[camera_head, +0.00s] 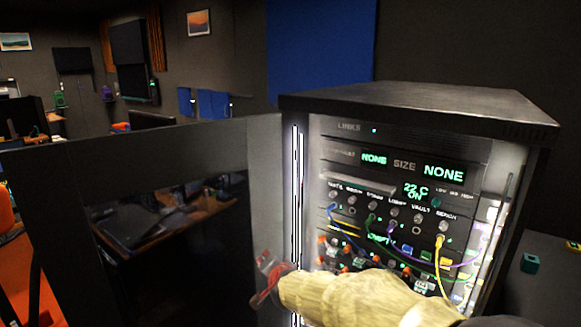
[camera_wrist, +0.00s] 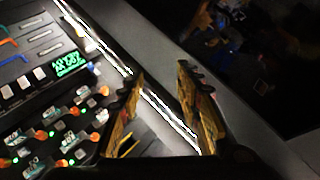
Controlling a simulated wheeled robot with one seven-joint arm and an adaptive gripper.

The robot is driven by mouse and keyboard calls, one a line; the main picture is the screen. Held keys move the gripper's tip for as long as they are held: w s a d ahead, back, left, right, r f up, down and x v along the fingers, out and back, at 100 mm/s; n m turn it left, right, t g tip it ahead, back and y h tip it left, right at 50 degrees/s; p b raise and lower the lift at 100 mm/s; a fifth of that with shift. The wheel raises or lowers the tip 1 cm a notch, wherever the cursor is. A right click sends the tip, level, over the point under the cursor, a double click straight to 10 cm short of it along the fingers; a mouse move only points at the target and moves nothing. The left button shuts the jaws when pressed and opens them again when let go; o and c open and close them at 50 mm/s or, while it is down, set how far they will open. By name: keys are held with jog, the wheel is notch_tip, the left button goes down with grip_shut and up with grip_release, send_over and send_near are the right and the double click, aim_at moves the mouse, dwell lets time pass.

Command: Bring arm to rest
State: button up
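My arm, in a pale tan covering, reaches in from the lower right of the head view, across the lower front of the rack cabinet (camera_head: 420,100). My gripper (camera_head: 268,275) is at its left end, in front of the cabinet's left edge and the open door's hinge side. In the wrist view the two dark-and-gold fingers of my gripper (camera_wrist: 160,75) stand apart, with nothing visible between them. Behind them run the bright light strip (camera_wrist: 165,112) and the grey door edge. My arm hides part of the lower panel in the head view.
The open cabinet door (camera_head: 60,190) with a dark window fills the left. The lit panel (camera_head: 400,180) carries screens, knobs and coloured cables, including a yellow one (camera_head: 437,265), close to my arm. A small teal block (camera_head: 530,262) lies at the right.

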jog(key=s+d+f+n+g, duration=0.1)
jog(key=s+d+n+g, duration=0.35)
jog(key=s, duration=0.85)
jog(key=s+d+f+n+g, duration=0.1)
jog(key=s+d+n+g, duration=0.3)
jog(key=s, duration=0.9)
jog(key=s+d+r+t+h, duration=0.1)
jog(key=s+d+r, duration=0.1)
jog(key=s+d, duration=0.5)
jog(key=s+d+r+t+h, duration=0.1)
jog(key=s+d+r, duration=0.2)
jog(key=s+d, duration=0.4)
jog(key=shift+s+d+m+h, duration=0.25)
jog(key=shift+d+m, duration=0.2)
jog(key=shift+d, duration=0.3)
jog(key=shift+r+t, duration=0.15)
jog(key=shift+t, duration=0.1)
